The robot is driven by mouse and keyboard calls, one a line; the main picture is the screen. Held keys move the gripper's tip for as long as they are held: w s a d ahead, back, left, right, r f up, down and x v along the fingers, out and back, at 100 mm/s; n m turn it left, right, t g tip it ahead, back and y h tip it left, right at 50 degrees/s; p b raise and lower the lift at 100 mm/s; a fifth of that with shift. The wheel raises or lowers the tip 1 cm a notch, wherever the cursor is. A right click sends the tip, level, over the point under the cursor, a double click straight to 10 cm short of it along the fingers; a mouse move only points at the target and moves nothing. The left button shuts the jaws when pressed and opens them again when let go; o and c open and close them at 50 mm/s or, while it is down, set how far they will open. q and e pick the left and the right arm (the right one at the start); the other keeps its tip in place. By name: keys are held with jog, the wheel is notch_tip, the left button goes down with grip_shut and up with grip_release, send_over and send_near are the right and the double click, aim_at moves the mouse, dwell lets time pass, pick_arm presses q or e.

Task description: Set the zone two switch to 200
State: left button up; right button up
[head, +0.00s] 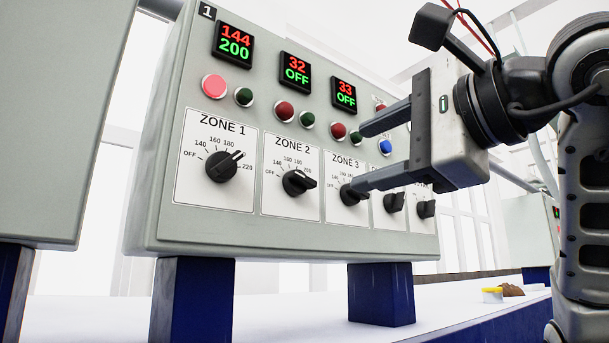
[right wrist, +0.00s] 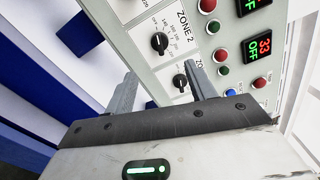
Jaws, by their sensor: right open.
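The zone 2 switch (head: 298,182) is a black rotary knob on a white plate marked OFF, 140, 160, 180, 200. The zone 2 display (head: 296,72) above it reads 32 in red and OFF in green. The knob also shows in the right wrist view (right wrist: 159,43), beyond and between the finger tips. My right gripper (head: 358,160) is open and empty, in front of the panel near the zone 3 knob (head: 352,194). Its lower finger overlaps that knob in the head view; I cannot tell if they touch. My left gripper is not in view.
The zone 1 knob (head: 228,167) is to the left, its display (head: 233,43) reading 144 and 200. Red and green buttons sit above the plates, with a blue button (head: 385,147) farther right. Blue legs (head: 381,294) carry the box.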

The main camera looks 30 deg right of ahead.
aim_at(306, 179)
jog(key=w, duration=0.3)
jog(key=w+p, duration=0.1)
jog(key=w, duration=0.3)
jog(key=w+a+p, duration=0.1)
jog(key=w, duration=0.3)
jog(key=shift+w, duration=0.7)
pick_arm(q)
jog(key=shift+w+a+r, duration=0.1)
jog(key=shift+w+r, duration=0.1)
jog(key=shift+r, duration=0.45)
pick_arm(e)
jog(key=c, duration=1)
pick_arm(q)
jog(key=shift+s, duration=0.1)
pick_arm(e)
jog(key=shift+o, duration=0.2)
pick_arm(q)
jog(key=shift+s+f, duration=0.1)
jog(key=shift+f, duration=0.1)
pick_arm(e)
jog(key=shift+f, duration=0.1)
